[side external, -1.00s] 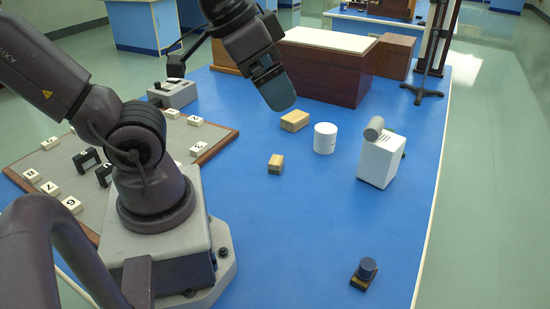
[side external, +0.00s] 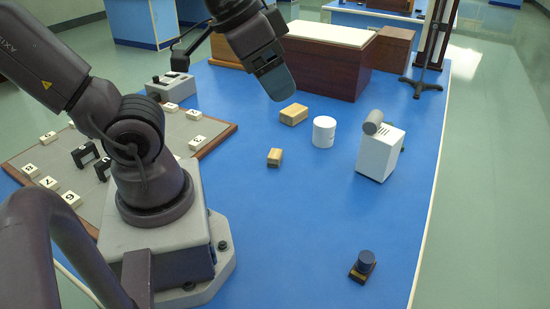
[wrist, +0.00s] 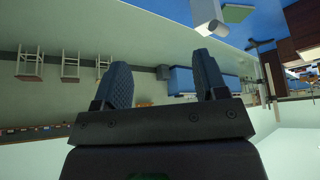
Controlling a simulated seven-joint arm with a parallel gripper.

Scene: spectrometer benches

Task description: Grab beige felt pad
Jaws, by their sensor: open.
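I cannot single out the beige felt pad for certain. Two small tan blocks with paler tops lie on the blue bench in the side view: a larger one (side external: 293,115) and a smaller one (side external: 274,157) nearer the camera. My gripper (side external: 280,90) is in the air, appearing just above and left of the larger block in the picture. In the wrist view my gripper (wrist: 164,65) has its two fingers wide apart with nothing between them. Neither tan block shows clearly in the wrist view, which looks out across the room.
A white cylinder (side external: 324,132) stands right of the blocks, then a white box with a grey tube (side external: 380,152). A green flat piece (wrist: 237,13) shows beside it in the wrist view. A dark blue knob (side external: 367,260) is at front right. A brown cabinet (side external: 322,68) stands behind.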

